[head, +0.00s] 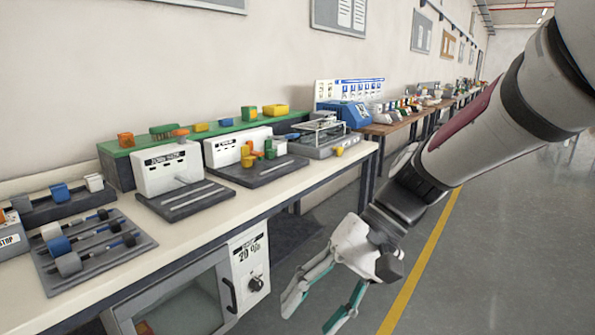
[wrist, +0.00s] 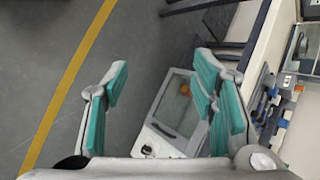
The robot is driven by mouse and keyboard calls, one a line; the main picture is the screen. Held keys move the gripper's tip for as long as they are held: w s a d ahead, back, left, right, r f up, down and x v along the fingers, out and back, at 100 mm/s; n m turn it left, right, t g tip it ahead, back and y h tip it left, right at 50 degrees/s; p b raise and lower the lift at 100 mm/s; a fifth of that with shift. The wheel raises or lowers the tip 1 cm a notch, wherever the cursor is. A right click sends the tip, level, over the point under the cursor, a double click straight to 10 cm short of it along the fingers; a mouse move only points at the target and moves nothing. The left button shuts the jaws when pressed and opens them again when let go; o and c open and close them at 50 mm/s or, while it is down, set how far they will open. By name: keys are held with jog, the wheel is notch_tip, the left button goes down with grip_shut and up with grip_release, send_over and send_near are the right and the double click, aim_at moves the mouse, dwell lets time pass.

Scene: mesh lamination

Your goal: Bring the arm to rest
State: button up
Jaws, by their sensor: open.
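My gripper (head: 318,294) hangs in the air beside the front of the workbench, over the grey floor, at the end of my raised arm. Its two teal-padded fingers point down and stand apart, with nothing between them. The wrist view also shows my gripper (wrist: 160,105) with its pads spread. Behind them in that view are the floor, the bench and a cabinet door.
The workbench (head: 200,232) carries a white device (head: 165,170), a second device (head: 238,147) and a rack of rods (head: 95,245). A cabinet with a dial (head: 250,275) sits below it. The floor right of the yellow line (head: 420,270) is clear.

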jog(key=s+d+r+t+h, duration=0.25)
jog(key=s+d+h, duration=0.45)
jog(key=s+d, duration=1.1)
notch_tip(320, 180, up, 26)
jog(key=s+a+t+p, duration=0.1)
jog(key=t+p, duration=0.3)
jog(key=p, duration=2.1)
jog(key=shift+s+a+r+t, duration=0.15)
jog(key=shift+s+t, duration=0.2)
jog(key=shift+s, duration=0.15)
